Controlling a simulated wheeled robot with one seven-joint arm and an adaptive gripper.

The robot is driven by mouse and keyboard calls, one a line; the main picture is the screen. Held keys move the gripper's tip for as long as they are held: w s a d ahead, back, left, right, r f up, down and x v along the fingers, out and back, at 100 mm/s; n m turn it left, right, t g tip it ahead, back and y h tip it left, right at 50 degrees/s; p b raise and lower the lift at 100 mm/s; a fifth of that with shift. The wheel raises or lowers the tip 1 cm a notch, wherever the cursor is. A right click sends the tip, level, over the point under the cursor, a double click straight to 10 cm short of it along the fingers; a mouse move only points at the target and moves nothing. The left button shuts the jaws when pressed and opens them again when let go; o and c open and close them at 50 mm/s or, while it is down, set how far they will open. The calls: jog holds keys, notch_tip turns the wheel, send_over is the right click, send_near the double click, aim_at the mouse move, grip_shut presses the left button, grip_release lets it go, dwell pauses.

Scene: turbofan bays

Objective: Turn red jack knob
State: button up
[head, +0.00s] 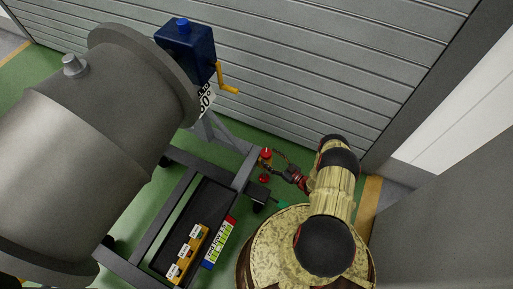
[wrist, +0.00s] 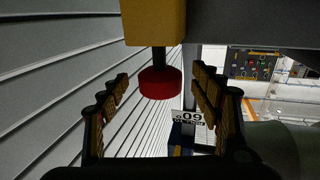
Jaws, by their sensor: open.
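The red jack knob (wrist: 160,83) hangs on a dark stem under a yellow block (wrist: 153,22) in the wrist view. In the head view a small red knob (head: 266,153) shows at the corner of the grey engine stand. My gripper (wrist: 165,92) is open, with one finger on each side of the knob and visible space between them and it. The knob sits near the fingertips, and no contact shows. In the head view my gripper (head: 280,167) is small beside the stand corner, and its fingers are hard to make out.
The grey engine (head: 90,130) lies on the stand (head: 172,207) at left. A blue box (head: 186,50) with a yellow crank (head: 228,80) is above. A black tray (head: 203,213) holds labelled yellow blocks (head: 188,254). A ribbed shutter wall (head: 300,60) stands close behind. Green floor shows between them.

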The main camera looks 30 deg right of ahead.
jog(key=b+x, duration=0.1)
jog(key=x, duration=0.6)
jog(key=shift+b, duration=0.4)
jog(key=shift+c, duration=0.3)
jog(key=c, duration=1.1)
jog(key=shift+c, duration=1)
